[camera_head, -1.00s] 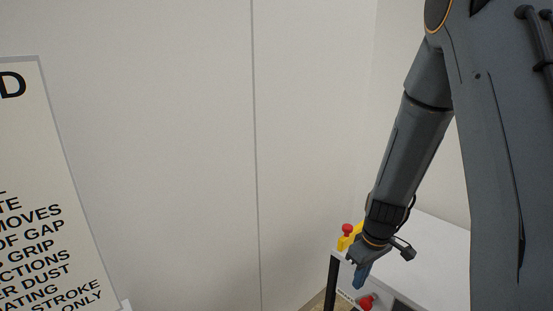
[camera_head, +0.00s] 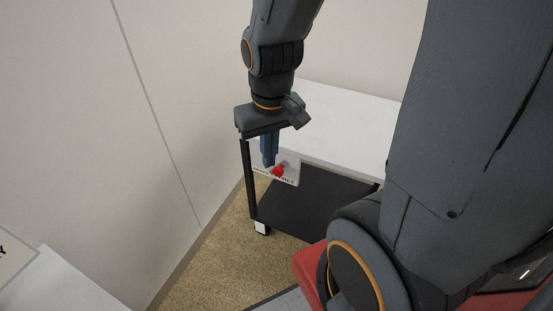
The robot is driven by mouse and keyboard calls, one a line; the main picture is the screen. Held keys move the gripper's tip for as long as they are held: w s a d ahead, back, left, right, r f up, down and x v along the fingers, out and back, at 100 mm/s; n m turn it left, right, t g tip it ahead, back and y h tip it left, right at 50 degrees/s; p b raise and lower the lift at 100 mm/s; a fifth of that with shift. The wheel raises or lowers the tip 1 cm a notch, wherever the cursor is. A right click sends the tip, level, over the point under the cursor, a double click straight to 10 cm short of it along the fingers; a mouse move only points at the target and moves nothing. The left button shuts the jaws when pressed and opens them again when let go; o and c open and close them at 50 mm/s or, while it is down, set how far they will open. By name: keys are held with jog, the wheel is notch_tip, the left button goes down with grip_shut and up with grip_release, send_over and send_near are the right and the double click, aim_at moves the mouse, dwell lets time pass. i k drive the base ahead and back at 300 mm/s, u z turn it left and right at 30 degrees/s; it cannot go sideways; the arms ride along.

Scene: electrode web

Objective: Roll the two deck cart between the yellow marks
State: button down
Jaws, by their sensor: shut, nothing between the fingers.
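A two-deck stand that looks like the cart is in the middle of the head view. It has a white top deck (camera_head: 345,120), a black lower deck (camera_head: 315,205) and a black corner post (camera_head: 249,180) above a white foot or caster (camera_head: 262,227). A pale plate with a red knob (camera_head: 278,170) and partly hidden lettering shows below the top deck's near edge. My gripper (camera_head: 269,163) points down with its blue fingers shut and empty, overlapping this plate just left of the knob. I cannot tell whether they touch. No yellow marks are visible.
A pale panelled wall (camera_head: 170,130) runs along the left. Tan carpet (camera_head: 215,260) lies open between the wall and the stand. A white surface (camera_head: 65,285) is at the lower left. My arm hides the stand's right side.

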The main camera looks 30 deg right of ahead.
aim_at(351, 132)
jog(key=k, duration=0.95)
jog(key=z, duration=0.55)
